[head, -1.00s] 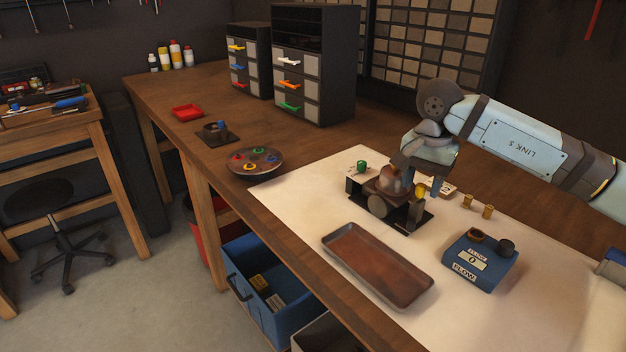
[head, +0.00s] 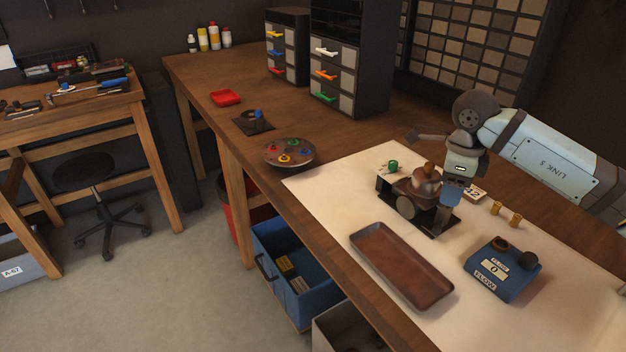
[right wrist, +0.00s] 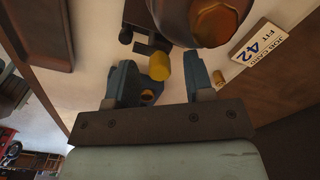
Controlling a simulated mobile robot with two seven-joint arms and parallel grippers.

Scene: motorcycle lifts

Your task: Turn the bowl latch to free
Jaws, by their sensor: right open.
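The carburetor-like fixture with a brown metal bowl (head: 424,187) stands on a black base (head: 439,222) on the white mat. The right wrist view shows the copper-brown bowl (right wrist: 212,22) at the top. A yellow cylindrical knob (right wrist: 159,66), perhaps the bowl latch, sticks out below it. My right gripper (head: 450,198) is open at the fixture's right side; its jaws (right wrist: 162,82) stand to either side of the knob in the wrist view. I cannot tell whether they touch it. The gripper hides the knob in the head view. My left gripper is out of view.
A rusty tray (head: 400,266) and a blue flow box (head: 502,268) lie in front. Two brass cylinders (head: 505,214) stand right of the gripper. A job card (right wrist: 258,46) lies by the fixture. A round dish (head: 289,152) stands left. The mat's front right is clear.

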